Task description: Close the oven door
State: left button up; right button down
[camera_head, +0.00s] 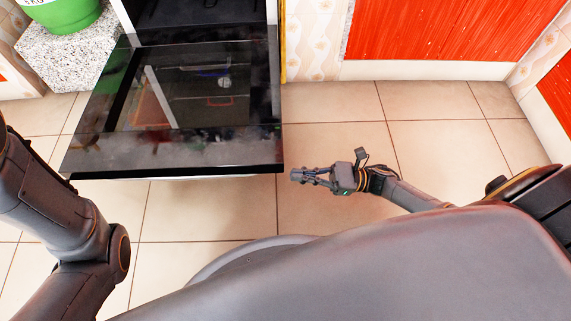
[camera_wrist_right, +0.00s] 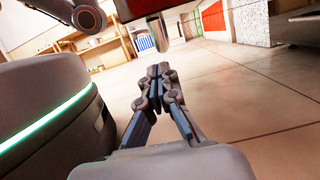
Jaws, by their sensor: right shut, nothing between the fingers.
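The oven door (camera_head: 180,155) is a dark glass panel, folded down open and roughly level in front of the oven (camera_head: 205,12). Its glass reflects the room. My right gripper (camera_head: 297,175) is just right of the door's front right corner, apart from it in the picture; its height against the door is hard to tell. In the right wrist view its fingers (camera_wrist_right: 158,73) are together with nothing between them. My left arm comes in at the left of the head view, but its gripper is out of view.
A green pot (camera_head: 62,14) stands on a speckled counter (camera_head: 65,60) at the upper left. Red cabinet fronts (camera_head: 440,30) line the back right. The tiled floor (camera_head: 330,110) right of the door is clear. Wooden shelves (camera_wrist_right: 110,48) show in the wrist view.

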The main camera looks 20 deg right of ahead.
jog(key=w+a+r+b, duration=0.1)
jog(key=a+r, duration=0.2)
jog(key=r, duration=0.2)
jog(key=shift+w+a, duration=0.35)
jog(key=shift+a, duration=0.05)
